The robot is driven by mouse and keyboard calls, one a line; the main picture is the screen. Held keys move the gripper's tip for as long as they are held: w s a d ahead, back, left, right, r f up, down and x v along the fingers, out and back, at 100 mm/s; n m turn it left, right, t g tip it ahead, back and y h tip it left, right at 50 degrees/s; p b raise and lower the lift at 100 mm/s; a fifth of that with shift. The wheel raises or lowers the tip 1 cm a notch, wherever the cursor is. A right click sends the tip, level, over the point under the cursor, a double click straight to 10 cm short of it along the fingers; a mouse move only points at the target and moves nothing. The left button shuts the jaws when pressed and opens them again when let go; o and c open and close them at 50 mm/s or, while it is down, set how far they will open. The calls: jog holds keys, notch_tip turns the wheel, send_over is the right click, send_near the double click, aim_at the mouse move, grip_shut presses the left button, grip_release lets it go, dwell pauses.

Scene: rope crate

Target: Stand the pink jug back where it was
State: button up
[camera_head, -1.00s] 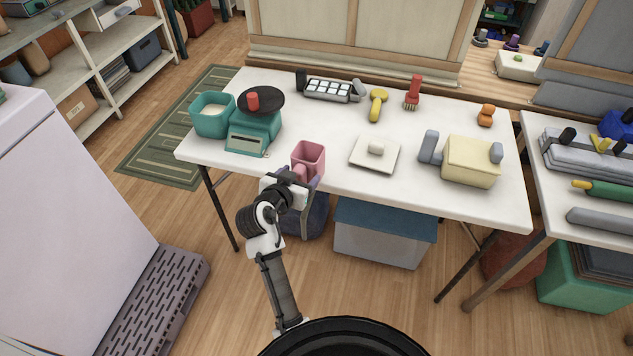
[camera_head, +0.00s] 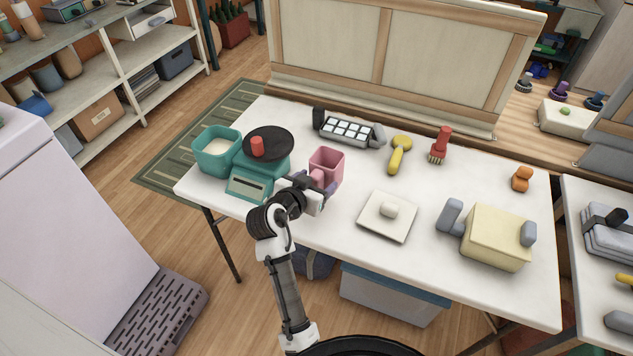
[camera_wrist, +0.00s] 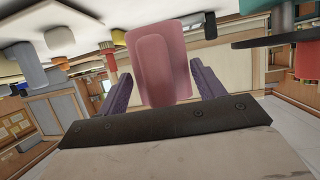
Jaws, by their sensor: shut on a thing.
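The pink jug (camera_head: 327,160) is upright at the front left part of the white table (camera_head: 310,219), just right of the teal scale. My gripper (camera_head: 318,181) reaches it from the front and is shut on it, at the handle side. In the wrist view the jug (camera_wrist: 163,60) fills the middle between the two purple fingers of my gripper (camera_wrist: 155,85). I cannot tell whether the jug's base touches the table.
A teal scale (camera_head: 252,186) with a red weight (camera_head: 257,147) and a teal tub (camera_head: 214,154) stand close left of the jug. A cream plate with a knob (camera_head: 388,216) lies to the right. A keypad (camera_head: 347,131) and yellow tool (camera_head: 397,155) lie behind. Bare tabletop surrounds the cream plate.

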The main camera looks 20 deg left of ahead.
dwell(0.3)
notch_tip(320, 180, down, 6)
jog(key=b, duration=0.5)
jog(key=shift+f+b, duration=0.5)
jog(key=shift+b, duration=0.1)
dwell(0.5)
jog(key=o, duration=1.2)
jog(key=shift+o, duration=0.2)
jog(key=shift+s, duration=0.1)
jog(key=b+v, duration=0.2)
jog(key=v, duration=1.1)
jog(key=shift+s+r+b, duration=0.15)
jog(key=shift+s+b, duration=0.2)
jog(key=shift+a, duration=0.1)
